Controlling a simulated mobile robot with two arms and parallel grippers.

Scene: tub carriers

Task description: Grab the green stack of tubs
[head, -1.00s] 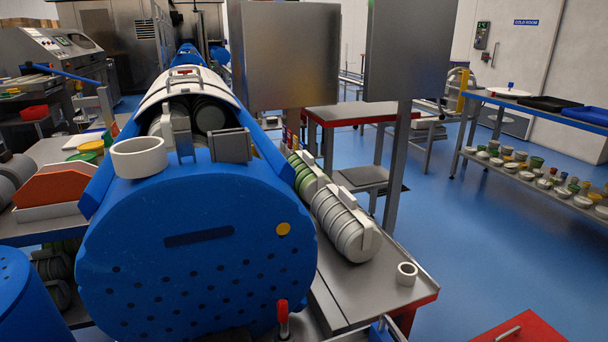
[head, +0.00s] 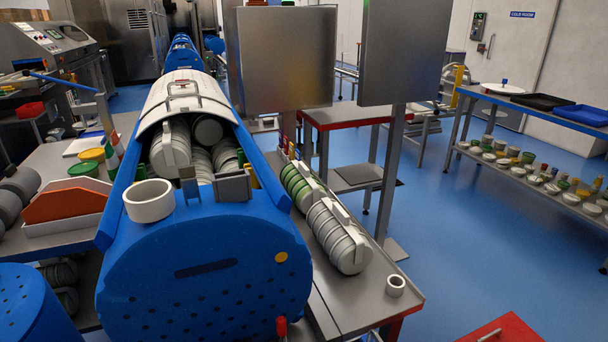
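The green stack of tubs (head: 294,181) lies on its side on the steel bench (head: 368,310), just right of the blue drum. It shows green and pale rims, with a pale carrier bar along its top. A white-grey stack of tubs (head: 334,240) in a similar carrier lies in front of it, close to its near end. The drum hides part of the bench to the left of the stacks. Neither of my grippers is in view.
The big blue drum (head: 205,295) stands left of the stacks, its open hatch showing grey tubs (head: 170,148). A white ring (head: 149,201) sits on the drum. A small white cup (head: 396,286) stands on the bench's front right. Grey panels (head: 286,60) rise behind. Blue floor (head: 470,240) is clear at right.

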